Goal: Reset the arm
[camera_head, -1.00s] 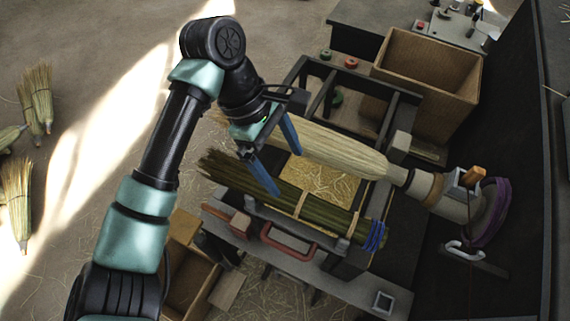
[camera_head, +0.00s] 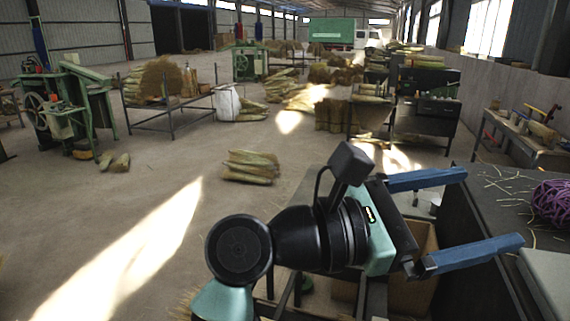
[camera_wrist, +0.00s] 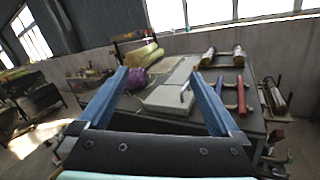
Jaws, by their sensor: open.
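My gripper (camera_head: 474,218) is raised and points right in the head view, with its two blue fingers spread wide apart. Nothing is between the fingers. In the wrist view my gripper (camera_wrist: 160,98) is also open and empty, facing a dark workbench (camera_wrist: 180,126) by a wall with windows. The arm is bent, and its lower part leaves the bottom of the head view.
A purple twine bundle (camera_head: 552,203) lies on the dark bench at right; it also shows in the wrist view (camera_wrist: 136,79). A pale box (camera_wrist: 168,97) and a red-handled tool (camera_wrist: 241,96) lie there too. Broom straw bundles (camera_head: 250,167) lie on open floor.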

